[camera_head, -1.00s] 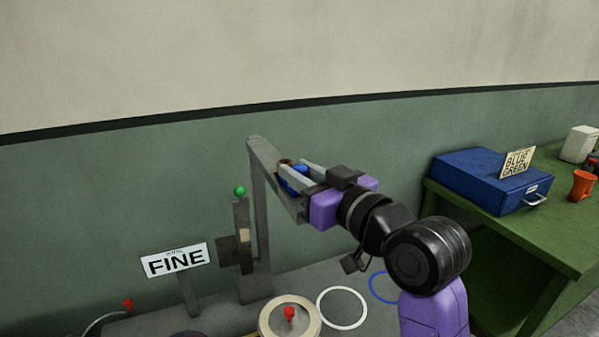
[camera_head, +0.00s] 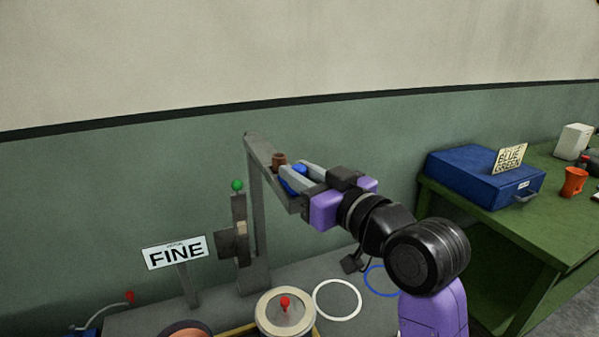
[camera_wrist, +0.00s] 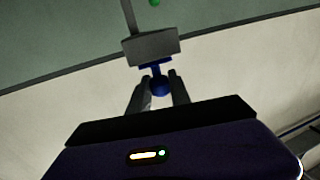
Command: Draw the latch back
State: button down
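A grey post with a bent top arm (camera_head: 257,215) stands on the bench near the wall. A blue latch knob (camera_wrist: 160,87) on a short blue stem projects from a grey block (camera_wrist: 150,47) in the wrist view. My gripper (camera_head: 293,180) is at the near end of the post's top arm, with its fingers on either side of the blue knob. In the wrist view the fingers (camera_wrist: 160,89) look closed up against the knob. A brown cylinder (camera_head: 279,160) stands on the top arm just beyond the fingertips.
A FINE sign (camera_head: 176,252) and a green ball (camera_head: 237,185) on a grey upright are left of the post. A round disc with a red knob (camera_head: 285,303) and a white ring (camera_head: 337,300) lie below my arm. A green table (camera_head: 560,225) bears a blue case (camera_head: 480,178) at right.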

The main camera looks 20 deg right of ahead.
jog(key=c, duration=1.2)
grip_release()
jog(key=shift+s, duration=0.1)
jog(key=shift+o, duration=0.2)
jog(key=b+v, duration=0.1)
jog(key=v, duration=0.6)
jog(key=shift+s, duration=0.4)
